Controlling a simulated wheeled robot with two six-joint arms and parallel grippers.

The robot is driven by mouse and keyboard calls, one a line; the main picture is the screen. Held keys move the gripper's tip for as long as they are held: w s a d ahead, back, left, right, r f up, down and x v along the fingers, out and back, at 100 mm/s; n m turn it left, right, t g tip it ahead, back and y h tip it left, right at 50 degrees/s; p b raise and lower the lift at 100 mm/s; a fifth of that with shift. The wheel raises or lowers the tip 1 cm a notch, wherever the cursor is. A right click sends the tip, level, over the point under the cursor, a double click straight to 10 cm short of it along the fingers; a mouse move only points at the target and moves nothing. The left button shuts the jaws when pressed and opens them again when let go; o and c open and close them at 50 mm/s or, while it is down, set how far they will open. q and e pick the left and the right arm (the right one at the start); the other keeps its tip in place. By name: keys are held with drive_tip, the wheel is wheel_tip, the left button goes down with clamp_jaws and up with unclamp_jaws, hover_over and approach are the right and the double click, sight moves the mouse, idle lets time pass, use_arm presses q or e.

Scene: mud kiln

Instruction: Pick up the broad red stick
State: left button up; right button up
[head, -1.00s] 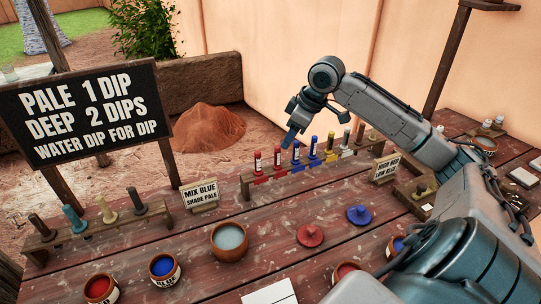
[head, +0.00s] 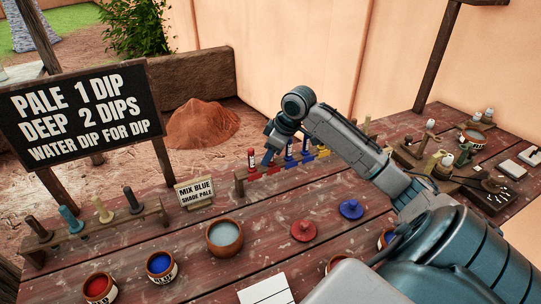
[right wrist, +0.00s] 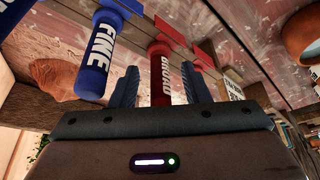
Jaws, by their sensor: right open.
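The broad red stick (right wrist: 161,78), lettered BROAD, shows in the right wrist view between the two fingers of my right gripper (right wrist: 158,90). The fingers stand apart, one on each side of it, and contact cannot be told. In the head view my right gripper (head: 267,157) is at the rack's left part and mostly hides this stick. Another red stick (head: 251,160) stands upright just left of it. A blue stick (right wrist: 97,55) lettered FINE is beside the broad one in the wrist view. My left gripper is not in view.
Blue sticks (head: 289,148) stand right of my gripper. A sign (head: 195,192) reading MIX BLUE SHADE PALE is left of the rack. A water bowl (head: 225,237), red pot (head: 98,288), blue pot (head: 161,268) and red lid (head: 304,231) are nearer on the table.

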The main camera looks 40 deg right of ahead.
clamp_jaws()
drive_tip(key=shift+r, duration=0.1)
drive_tip(key=shift+r, duration=0.3)
wheel_tip(320, 180, up, 9)
drive_tip(key=shift+f+b, duration=0.2)
drive_tip(key=shift+b, duration=0.1)
drive_tip(key=shift+r, duration=0.35)
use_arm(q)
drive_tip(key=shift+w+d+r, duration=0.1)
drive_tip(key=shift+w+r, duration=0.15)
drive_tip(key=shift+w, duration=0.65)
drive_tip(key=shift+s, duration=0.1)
